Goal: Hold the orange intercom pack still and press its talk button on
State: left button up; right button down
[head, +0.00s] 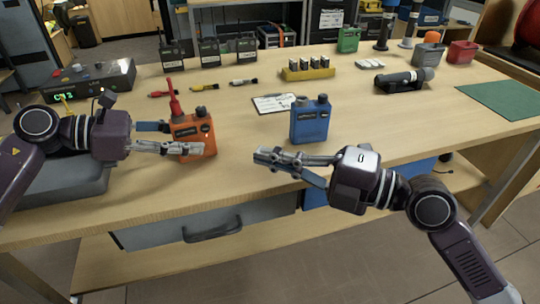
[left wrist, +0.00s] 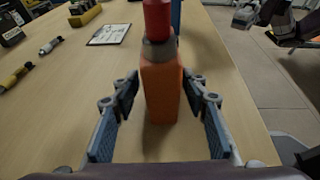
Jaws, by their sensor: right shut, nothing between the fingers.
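The orange intercom pack (head: 192,138) stands upright near the table's front edge, with a red stem on its top left and a dark knob on its top right. It also shows in the left wrist view (left wrist: 162,88), the red part rising from its top. My left gripper (head: 168,138) is open, one finger on each side of the orange pack. The left wrist view shows gaps between both fingers and the pack. My right gripper (head: 262,158) is shut and empty, to the right of the orange pack and apart from it. I cannot make out the talk button's state.
A blue pack (head: 310,120) stands just behind my right gripper. A clipboard (head: 276,103) lies behind it, with several dark packs (head: 209,52) farther back. The front middle of the table (head: 250,185) is clear.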

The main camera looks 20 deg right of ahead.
pick_arm(q)
jog(key=shift+o, duration=0.4)
jog(key=v, duration=1.2)
jog(key=shift+f, duration=0.1)
